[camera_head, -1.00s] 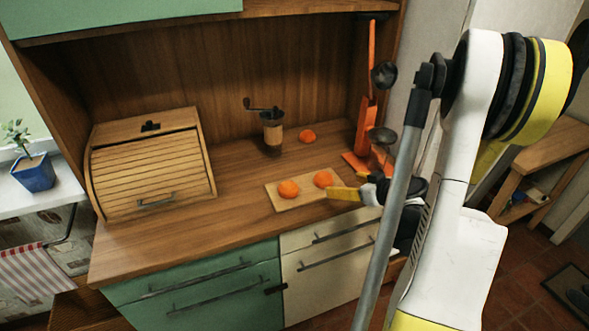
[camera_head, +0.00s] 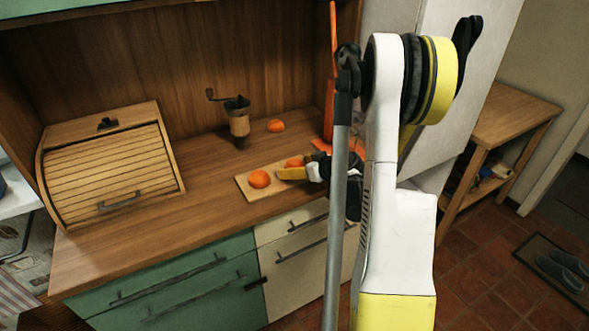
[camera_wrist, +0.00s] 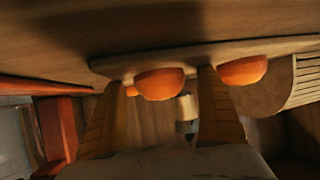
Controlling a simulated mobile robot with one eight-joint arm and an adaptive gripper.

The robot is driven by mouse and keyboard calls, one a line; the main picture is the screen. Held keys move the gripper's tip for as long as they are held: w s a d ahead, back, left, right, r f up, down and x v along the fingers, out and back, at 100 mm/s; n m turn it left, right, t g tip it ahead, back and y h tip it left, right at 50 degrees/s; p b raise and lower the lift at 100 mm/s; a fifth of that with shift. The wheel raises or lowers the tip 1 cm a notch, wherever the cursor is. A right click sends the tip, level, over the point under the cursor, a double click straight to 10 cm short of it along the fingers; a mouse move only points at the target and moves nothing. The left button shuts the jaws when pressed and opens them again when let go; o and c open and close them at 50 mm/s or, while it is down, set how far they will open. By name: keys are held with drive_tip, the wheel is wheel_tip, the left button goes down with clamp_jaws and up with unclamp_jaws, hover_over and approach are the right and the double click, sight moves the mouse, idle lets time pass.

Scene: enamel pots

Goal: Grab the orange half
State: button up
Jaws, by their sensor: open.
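Two orange halves sit on a small wooden cutting board (camera_head: 250,193) on the counter. The left orange half (camera_head: 259,179) is clear of my gripper. The right orange half (camera_head: 294,163) is partly hidden behind my gripper (camera_head: 291,173) in the head view. The wrist view is upside down; there the right half (camera_wrist: 160,84) shows between my open fingers (camera_wrist: 161,80), with no clear contact. The left half (camera_wrist: 243,71) is outside them, beyond the picture's right finger. A third orange piece (camera_head: 276,125) lies on the counter behind the board.
A coffee grinder (camera_head: 239,122) stands behind the board. A wooden bread box (camera_head: 110,170) is at the left. A red-orange utensil stand (camera_head: 330,110) rises close behind my gripper. The counter between bread box and board is clear. A wooden side table (camera_head: 510,108) stands at the right.

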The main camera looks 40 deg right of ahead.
drive_tip(key=c, duration=1.3)
drive_tip(key=shift+o, duration=0.2)
drive_tip(key=shift+r, duration=0.1)
